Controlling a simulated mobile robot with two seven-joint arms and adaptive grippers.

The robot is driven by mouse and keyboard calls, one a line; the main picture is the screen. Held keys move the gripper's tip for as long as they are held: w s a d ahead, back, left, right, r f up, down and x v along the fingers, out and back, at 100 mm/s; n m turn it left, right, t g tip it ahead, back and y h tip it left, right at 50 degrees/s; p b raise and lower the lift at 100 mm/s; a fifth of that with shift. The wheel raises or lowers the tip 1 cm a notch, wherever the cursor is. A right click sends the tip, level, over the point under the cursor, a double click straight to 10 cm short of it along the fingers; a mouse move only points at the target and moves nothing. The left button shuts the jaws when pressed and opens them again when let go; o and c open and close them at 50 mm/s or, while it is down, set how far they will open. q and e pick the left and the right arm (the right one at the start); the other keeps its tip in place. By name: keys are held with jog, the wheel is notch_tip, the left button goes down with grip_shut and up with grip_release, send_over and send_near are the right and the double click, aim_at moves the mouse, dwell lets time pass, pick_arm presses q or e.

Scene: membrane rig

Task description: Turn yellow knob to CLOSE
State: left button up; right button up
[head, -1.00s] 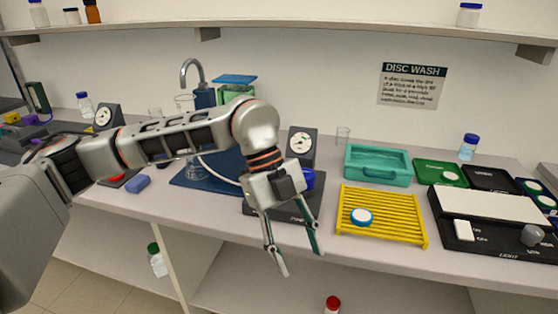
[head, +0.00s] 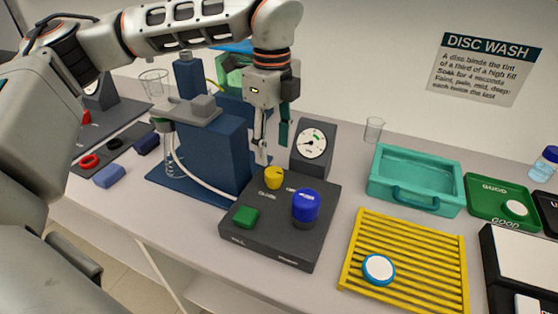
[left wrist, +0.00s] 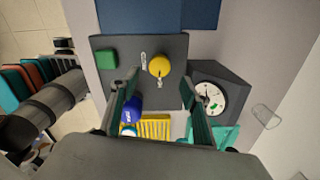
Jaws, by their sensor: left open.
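The yellow knob (head: 274,178) stands on the dark control box (head: 270,240), near its back edge, with partly legible lettering beside it. In the left wrist view the yellow knob (left wrist: 159,66) lies beyond the fingertips, in line with the space between them. My left gripper (head: 272,150) is open and empty, pointing down just above and behind the knob; I see no contact. A green square button (head: 246,216) and a blue knob (head: 305,207) are on the same box. My right gripper is not in view.
A dial gauge (head: 313,147) stands at the box's back right corner, close to my left gripper. A blue stand (head: 215,150) with a white tube is to the left. A yellow rack (head: 410,255) and a teal tray (head: 415,180) are to the right.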

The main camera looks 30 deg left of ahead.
aim_at(274, 171)
pick_arm(q)
notch_tip(274, 171, down, 7)
dwell(0.4)
jog(key=shift+c, duration=0.3)
jog(key=c, duration=1)
